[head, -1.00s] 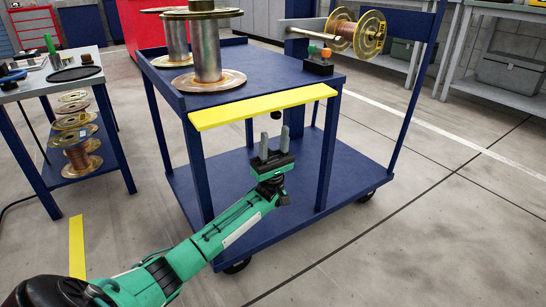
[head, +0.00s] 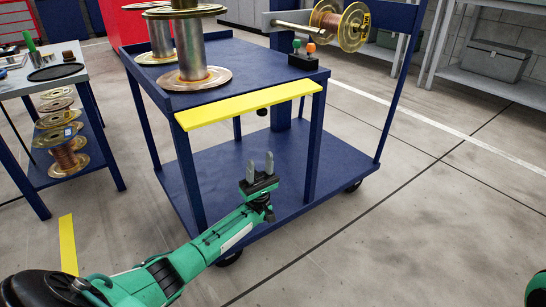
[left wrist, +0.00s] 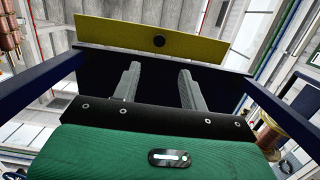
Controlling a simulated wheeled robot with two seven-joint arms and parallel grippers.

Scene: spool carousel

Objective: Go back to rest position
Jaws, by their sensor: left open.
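My left gripper (head: 260,166) is open and empty, its two grey fingers pointing up in front of the blue cart (head: 240,82), below the yellow strip (head: 250,105) on the cart's front edge. In the left wrist view the fingers (left wrist: 156,85) stand apart with nothing between them, and the yellow strip (left wrist: 140,33) shows beyond them. A small green piece of my right arm may show at the right edge of the head view; the right gripper is not visible.
Large metal spools (head: 193,50) stand on the cart top. A copper-wound spool (head: 340,25) sits on a horizontal rod, beside a small box with green and orange knobs (head: 303,56). A side table (head: 45,85) with several spools underneath is at left. The floor at right is clear.

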